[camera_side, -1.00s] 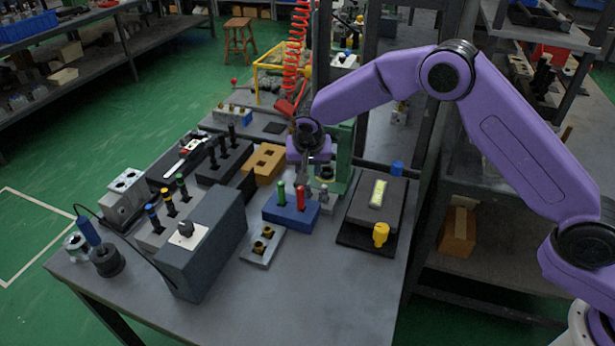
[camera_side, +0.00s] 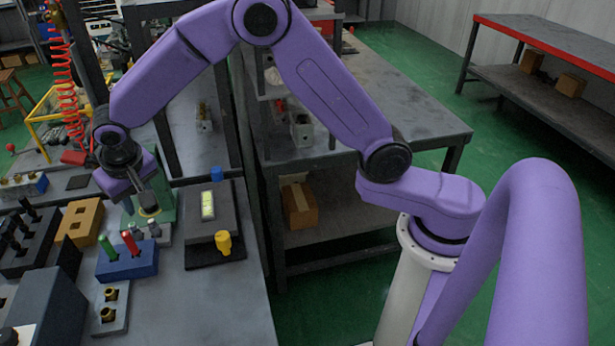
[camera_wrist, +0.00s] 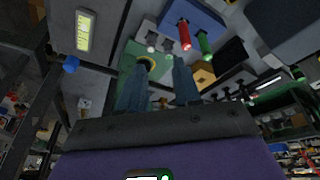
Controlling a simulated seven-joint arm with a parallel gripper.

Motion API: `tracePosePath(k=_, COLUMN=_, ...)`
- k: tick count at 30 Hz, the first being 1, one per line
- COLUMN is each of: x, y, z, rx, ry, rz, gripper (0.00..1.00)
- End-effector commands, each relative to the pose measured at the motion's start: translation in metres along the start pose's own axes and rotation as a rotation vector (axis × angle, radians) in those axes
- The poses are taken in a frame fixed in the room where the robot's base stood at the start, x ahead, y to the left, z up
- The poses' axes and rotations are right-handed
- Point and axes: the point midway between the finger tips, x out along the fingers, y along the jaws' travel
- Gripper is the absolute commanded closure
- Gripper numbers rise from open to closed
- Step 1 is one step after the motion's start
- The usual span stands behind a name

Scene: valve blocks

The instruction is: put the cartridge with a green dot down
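My gripper (camera_side: 147,202) hangs tilted at the green fixture (camera_side: 167,203) behind the blue block. In the wrist view my gripper's two fingers (camera_wrist: 158,88) stand apart, with no held part visible between them. The green fixture with a yellowish ring (camera_wrist: 147,62) lies beyond the fingertips. I cannot make out a cartridge with a green dot. The blue block (camera_side: 127,265) holds a green peg (camera_side: 107,247) and a red peg (camera_side: 130,243); the wrist view shows the green peg (camera_wrist: 205,43) and red peg (camera_wrist: 185,36) too.
A dark box with a lit yellow-green display (camera_side: 208,205) stands right of the fixture, with a yellow knob (camera_side: 223,242) in front. A grey plate with brass fittings (camera_side: 108,310), an orange block (camera_side: 80,221) and black holders (camera_side: 28,240) crowd the left. The table's front right is clear.

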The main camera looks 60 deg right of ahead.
Motion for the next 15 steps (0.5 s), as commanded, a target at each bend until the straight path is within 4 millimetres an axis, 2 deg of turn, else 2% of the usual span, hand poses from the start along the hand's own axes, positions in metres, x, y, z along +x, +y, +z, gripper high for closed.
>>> tracePosePath(k=1, x=-0.014, y=0.007, z=0.012, rx=-0.054, ry=-0.01, rz=-0.012, gripper=0.67)
tracePosePath(k=6, x=-0.049, y=0.033, z=0.056, rx=-0.244, ry=-0.052, rz=-0.042, gripper=0.67)
tracePosePath(k=11, x=-0.078, y=0.064, z=0.102, rx=-0.427, ry=-0.088, rz=-0.077, gripper=0.67)
tracePosePath(k=15, x=-0.099, y=0.096, z=0.146, rx=-0.586, ry=-0.118, rz=-0.111, gripper=0.67)
